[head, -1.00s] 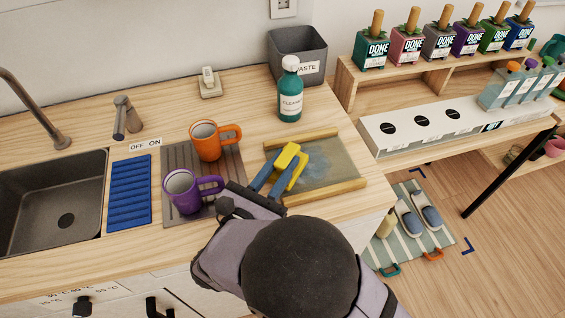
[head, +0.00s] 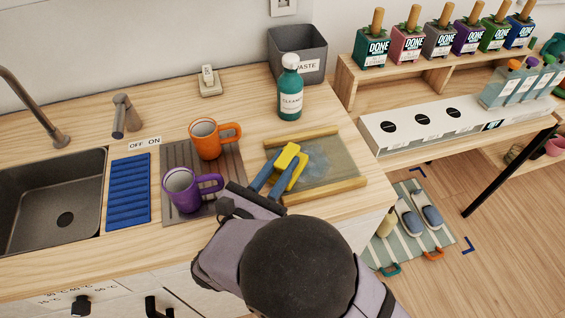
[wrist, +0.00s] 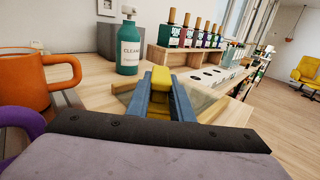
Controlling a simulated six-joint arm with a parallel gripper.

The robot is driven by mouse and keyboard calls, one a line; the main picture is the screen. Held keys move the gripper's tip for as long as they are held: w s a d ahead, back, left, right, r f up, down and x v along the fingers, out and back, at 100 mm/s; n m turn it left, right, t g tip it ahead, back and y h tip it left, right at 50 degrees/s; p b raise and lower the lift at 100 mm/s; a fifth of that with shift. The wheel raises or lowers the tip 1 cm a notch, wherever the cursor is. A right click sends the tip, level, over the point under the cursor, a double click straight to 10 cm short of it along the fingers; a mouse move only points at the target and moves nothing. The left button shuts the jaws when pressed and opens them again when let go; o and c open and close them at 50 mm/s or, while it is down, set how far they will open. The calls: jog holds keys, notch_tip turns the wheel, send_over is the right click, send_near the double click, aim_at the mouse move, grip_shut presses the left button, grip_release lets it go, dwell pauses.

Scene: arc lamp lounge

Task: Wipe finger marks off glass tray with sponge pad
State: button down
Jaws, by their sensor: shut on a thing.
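The glass tray (head: 335,175) lies on the wooden counter, with wooden bars along its back and front edges. A bluish smudge shows on the glass, right of the sponge. My gripper (head: 277,173) is shut on the yellow sponge pad (head: 287,157), over the left part of the tray. In the wrist view the blue fingers (wrist: 165,100) hold the yellow sponge (wrist: 160,78) between them. I cannot tell whether the sponge touches the glass.
A purple mug (head: 183,190) and an orange mug (head: 207,141) stand on the grey mat left of my gripper. A teal cleaner bottle (head: 290,98) stands behind the tray, near the grey waste bin (head: 313,50). The counter's right edge lies just beyond the tray.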

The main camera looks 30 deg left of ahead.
aim_at(298, 167)
jog(key=shift+f+b, duration=0.4)
jog(key=shift+f, duration=0.25)
jog(key=shift+w+d, duration=0.1)
jog(key=shift+w+d+p, duration=0.4)
jog(key=shift+w+d, duration=0.7)
jog(key=shift+w+d+f, duration=0.2)
jog(key=shift+w+d, duration=1)
jog(key=shift+d, duration=0.15)
jog(key=shift+d, duration=0.1)
jog(key=shift+w+d, duration=1.2)
jog(key=shift+w, duration=0.05)
